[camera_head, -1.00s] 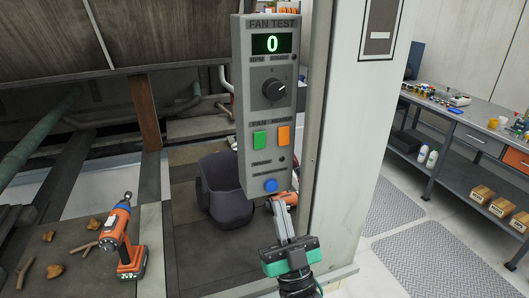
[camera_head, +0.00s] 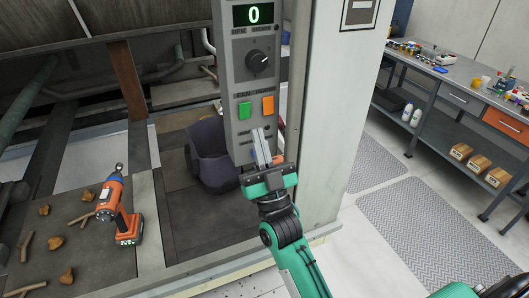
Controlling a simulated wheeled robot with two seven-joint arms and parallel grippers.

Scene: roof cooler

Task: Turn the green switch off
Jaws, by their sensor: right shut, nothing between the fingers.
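The green switch (camera_head: 244,110) sits on the front of the grey fan test panel (camera_head: 231,78), left of an orange switch (camera_head: 267,105). Above them are a black knob (camera_head: 260,60) and a display (camera_head: 254,14) reading 0. My right gripper (camera_head: 259,134) is shut and empty. Its fingers point up in front of the panel's lower part, just below the two switches. It appears apart from the green switch. My left gripper is not in view.
A dark bucket (camera_head: 209,150) stands behind the panel's lower left. An orange cordless drill (camera_head: 118,209) and brown debris lie on the surface at left. A light post (camera_head: 335,110) stands directly right of the panel. A workbench (camera_head: 445,75) is farther right.

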